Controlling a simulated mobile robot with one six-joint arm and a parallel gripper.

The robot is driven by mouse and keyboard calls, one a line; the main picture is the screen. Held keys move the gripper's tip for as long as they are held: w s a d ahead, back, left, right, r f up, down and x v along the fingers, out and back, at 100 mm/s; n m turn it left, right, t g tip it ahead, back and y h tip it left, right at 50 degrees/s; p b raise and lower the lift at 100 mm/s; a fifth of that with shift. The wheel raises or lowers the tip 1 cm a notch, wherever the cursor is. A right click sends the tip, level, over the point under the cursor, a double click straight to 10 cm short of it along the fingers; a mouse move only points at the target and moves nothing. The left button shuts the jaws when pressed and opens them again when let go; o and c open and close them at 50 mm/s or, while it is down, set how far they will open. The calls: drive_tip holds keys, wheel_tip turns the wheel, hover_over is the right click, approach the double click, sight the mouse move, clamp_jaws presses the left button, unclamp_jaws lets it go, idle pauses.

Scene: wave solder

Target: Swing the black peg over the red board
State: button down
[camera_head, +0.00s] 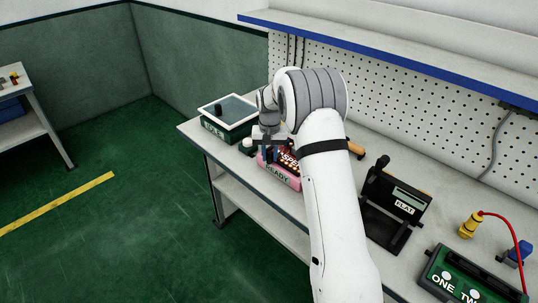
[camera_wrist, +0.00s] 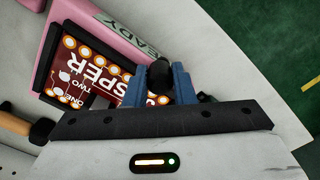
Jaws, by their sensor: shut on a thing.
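The red board (camera_wrist: 85,65), lettered "JASPER", "ONE" and "TWO" with ringed pads, sits in a pink holder (camera_wrist: 112,30) marked "READY". In the head view the pink holder (camera_head: 279,176) is on the bench, with the red board (camera_head: 288,157) partly hidden by my arm. My gripper (camera_wrist: 157,84) has its blue fingers shut on the black peg (camera_wrist: 160,72), at the board's right end in the wrist view. The peg's lower end is hidden, so I cannot tell what it touches. In the head view my gripper (camera_head: 270,150) is by the holder's left end.
A tray (camera_head: 240,128) with a grey top and black knob stands behind. An orange-handled tool (camera_head: 355,148) lies right of the holder. A black "FLAT" device (camera_head: 398,205) and a green box (camera_head: 470,280) marked "ONE" and "TWO" stand farther right. A pegboard wall (camera_head: 430,110) backs the bench.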

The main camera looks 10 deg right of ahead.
sight(269, 152)
drive_tip(key=c, duration=1.2)
unclamp_jaws()
drive_tip(key=shift+r, duration=0.1)
wheel_tip(269, 152, up, 7)
drive_tip(key=shift+f+b, duration=0.1)
drive_tip(key=shift+b, duration=0.25)
drive_tip(key=shift+r, duration=0.45)
